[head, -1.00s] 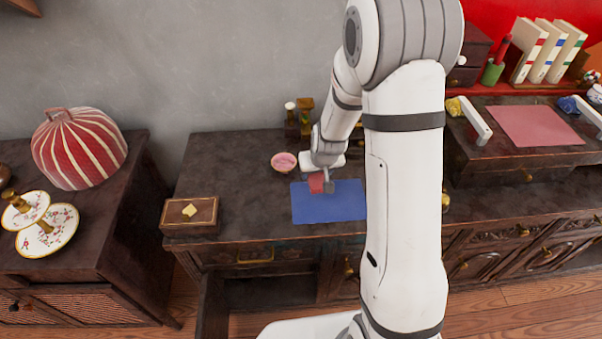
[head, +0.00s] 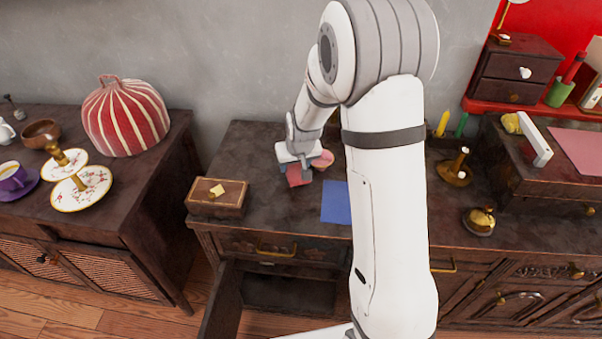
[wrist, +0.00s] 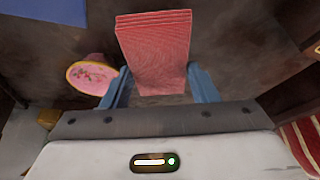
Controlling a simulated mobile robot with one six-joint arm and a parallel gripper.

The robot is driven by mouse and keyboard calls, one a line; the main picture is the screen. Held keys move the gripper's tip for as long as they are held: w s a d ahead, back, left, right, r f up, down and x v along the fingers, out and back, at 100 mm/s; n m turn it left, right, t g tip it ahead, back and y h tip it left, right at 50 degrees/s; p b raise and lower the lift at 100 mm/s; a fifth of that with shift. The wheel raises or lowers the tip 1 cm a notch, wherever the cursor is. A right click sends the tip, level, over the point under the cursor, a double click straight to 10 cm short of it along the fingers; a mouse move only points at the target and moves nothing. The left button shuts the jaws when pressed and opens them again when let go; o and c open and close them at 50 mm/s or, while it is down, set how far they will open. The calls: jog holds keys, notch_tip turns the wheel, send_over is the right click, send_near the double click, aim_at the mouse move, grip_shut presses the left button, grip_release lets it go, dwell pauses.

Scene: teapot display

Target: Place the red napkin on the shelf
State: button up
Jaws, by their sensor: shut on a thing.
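The red napkin (wrist: 155,55) is a folded stack of cloth held between the two blue fingers of my gripper (wrist: 160,88) in the wrist view. In the head view the napkin (head: 298,175) shows below my gripper (head: 297,168), over the dark cabinet top (head: 262,195). My gripper is shut on it. The pink bowl (head: 322,160) stands just right of the gripper; it also shows in the wrist view (wrist: 92,76). I cannot tell for sure which surface is the shelf.
A blue mat (head: 336,203) lies right of the napkin, partly hidden by my arm. A wooden box (head: 218,204) sits at the cabinet's left front. A pink mat (head: 582,150) lies on the raised stand at right. A striped tea cosy (head: 127,118) stands on the left cabinet.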

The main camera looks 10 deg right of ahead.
aim_at(297, 170)
jog(key=shift+d+f+b, duration=0.1)
jog(key=shift+f+b, duration=0.2)
jog(key=shift+f, duration=1.6)
jog(key=o, duration=1)
jog(key=shift+c, duration=0.2)
